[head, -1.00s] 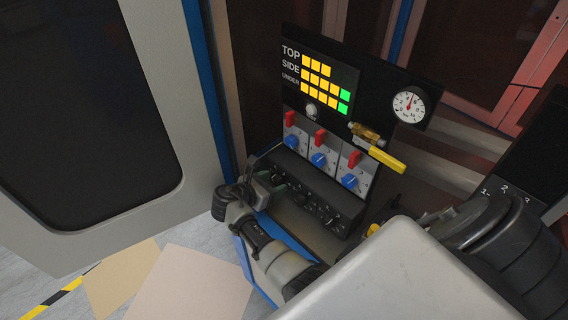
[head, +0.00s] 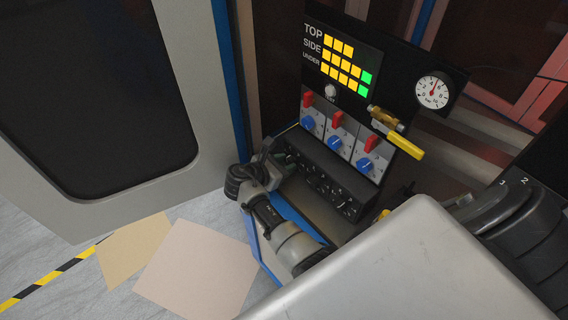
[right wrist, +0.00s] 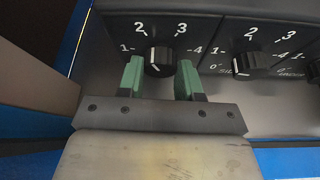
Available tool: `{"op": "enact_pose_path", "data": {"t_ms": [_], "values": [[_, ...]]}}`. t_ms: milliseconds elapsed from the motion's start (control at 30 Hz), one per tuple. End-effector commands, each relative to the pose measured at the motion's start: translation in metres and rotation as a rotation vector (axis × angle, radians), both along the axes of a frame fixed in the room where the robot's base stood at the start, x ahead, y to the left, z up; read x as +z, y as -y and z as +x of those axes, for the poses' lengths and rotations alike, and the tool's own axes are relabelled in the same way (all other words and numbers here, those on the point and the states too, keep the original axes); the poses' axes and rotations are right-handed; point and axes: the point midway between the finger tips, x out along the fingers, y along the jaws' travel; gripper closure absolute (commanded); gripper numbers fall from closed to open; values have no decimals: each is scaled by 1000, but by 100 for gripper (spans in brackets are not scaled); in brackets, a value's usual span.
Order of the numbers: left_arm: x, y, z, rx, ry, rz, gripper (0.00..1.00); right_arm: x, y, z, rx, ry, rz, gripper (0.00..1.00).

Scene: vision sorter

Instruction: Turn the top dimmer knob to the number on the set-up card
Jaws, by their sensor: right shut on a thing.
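The top dimmer knob (right wrist: 158,61) is black with a white pointer, at the left of a row of dimmer knobs. In the right wrist view its pointer aims up and slightly left, near the 2 or between 2 and 3. My right gripper (right wrist: 160,80) has its green fingers on both sides of this knob and is shut on it. In the head view the right gripper (head: 281,160) is at the left end of the dark dimmer panel (head: 325,180), and the knob is hidden. I cannot make out a set-up card. My left gripper is not in view.
A display (head: 344,62) has lit squares in rows; TOP has three yellow ones. The SIDE knob (right wrist: 241,61) is close to the right finger. An open cabinet door (head: 100,110) stands left.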

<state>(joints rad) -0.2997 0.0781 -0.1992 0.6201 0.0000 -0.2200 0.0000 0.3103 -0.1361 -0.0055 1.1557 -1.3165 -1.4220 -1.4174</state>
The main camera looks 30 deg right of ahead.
Motion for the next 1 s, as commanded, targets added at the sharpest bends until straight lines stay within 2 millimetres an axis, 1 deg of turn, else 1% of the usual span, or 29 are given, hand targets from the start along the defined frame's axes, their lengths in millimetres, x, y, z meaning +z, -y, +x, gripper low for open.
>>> {"op": "enact_pose_path", "data": {"t_ms": [33,267,600,800,1000], "values": [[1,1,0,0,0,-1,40,0,3,-1,-2,23,-2,89],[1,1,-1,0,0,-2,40,-1,3,-2,-2,185,21,89],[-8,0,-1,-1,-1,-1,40,-2,4,-2,-1,420,52,89],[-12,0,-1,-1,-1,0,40,-1,4,-2,-1,504,64,89],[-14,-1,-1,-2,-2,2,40,0,4,-2,-2,545,69,89]]}}
